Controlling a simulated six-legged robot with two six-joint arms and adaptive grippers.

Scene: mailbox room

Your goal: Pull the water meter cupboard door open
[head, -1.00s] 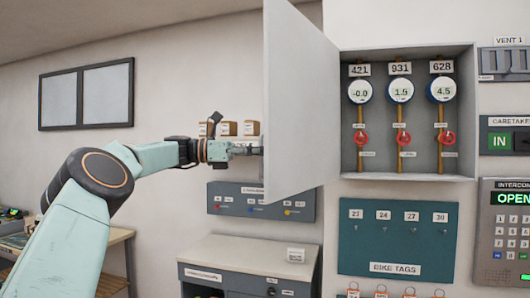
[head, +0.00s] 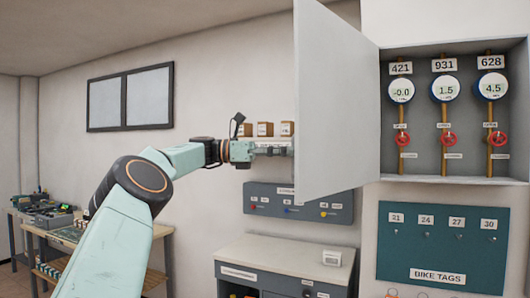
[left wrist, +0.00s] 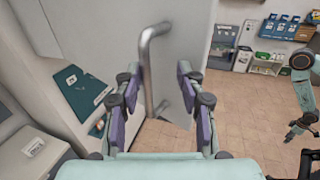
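The water meter cupboard (head: 455,168) is on the wall at the right of the head view. Its grey door (head: 335,100) stands wide open, swung out to the left. Inside are three round meters with red valve wheels. My left gripper (head: 280,151) is at the door's outer edge in the head view, its tips partly hidden by the door. In the left wrist view, the fingers of my left gripper (left wrist: 160,75) are spread apart, with the metal bar handle (left wrist: 148,75) between them, nearer the left finger. My right gripper (left wrist: 300,128) seems to show small at the right edge; its fingers are unclear.
A bike tags board (head: 440,245) hangs below the cupboard. A grey control panel (head: 300,203) and a cabinet (head: 285,255) are below the door. A workbench (head: 75,235) stands at the far left. The left wrist view shows open tiled floor (left wrist: 245,105).

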